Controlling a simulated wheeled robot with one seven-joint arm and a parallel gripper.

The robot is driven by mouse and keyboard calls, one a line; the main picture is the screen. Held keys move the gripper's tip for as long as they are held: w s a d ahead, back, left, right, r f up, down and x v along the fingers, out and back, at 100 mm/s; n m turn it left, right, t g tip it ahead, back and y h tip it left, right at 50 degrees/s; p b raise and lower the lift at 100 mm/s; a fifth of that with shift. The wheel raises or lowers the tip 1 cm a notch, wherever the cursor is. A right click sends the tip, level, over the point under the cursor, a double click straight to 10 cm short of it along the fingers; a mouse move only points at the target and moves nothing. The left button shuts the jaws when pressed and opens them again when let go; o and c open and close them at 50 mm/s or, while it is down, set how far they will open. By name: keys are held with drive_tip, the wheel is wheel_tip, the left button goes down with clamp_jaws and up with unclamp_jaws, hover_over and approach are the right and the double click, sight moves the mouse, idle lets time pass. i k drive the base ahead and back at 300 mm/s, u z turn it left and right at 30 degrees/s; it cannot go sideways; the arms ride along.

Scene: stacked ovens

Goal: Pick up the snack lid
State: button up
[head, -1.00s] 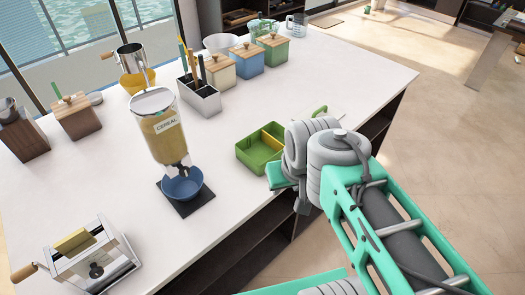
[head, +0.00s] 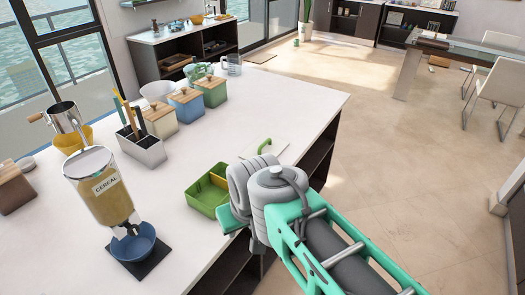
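The snack lid (head: 265,145) appears as a pale, flat panel with a green handle, lying on the white counter near its right edge. Its near part is hidden behind my arm. An open green snack box (head: 203,199) with a yellow divider sits on the counter to the left of my wrist. My gripper (head: 232,220) shows only as a teal part beside the box's near right corner. Its fingertips are hidden behind my grey wrist, so its opening cannot be seen. The lid handle stands clear of it, farther back.
A cereal dispenser (head: 98,187) stands over a blue bowl (head: 133,243) at the left. Several wooden-lidded canisters, including a green one (head: 214,97), and a utensil holder (head: 142,150) stand farther back. The counter between them and the snack box is clear.

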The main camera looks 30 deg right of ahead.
sight(266, 143)
drive_tip(key=u, duration=4.05)
drive_tip(key=k, duration=1.55)
drive_tip(key=z, duration=1.55)
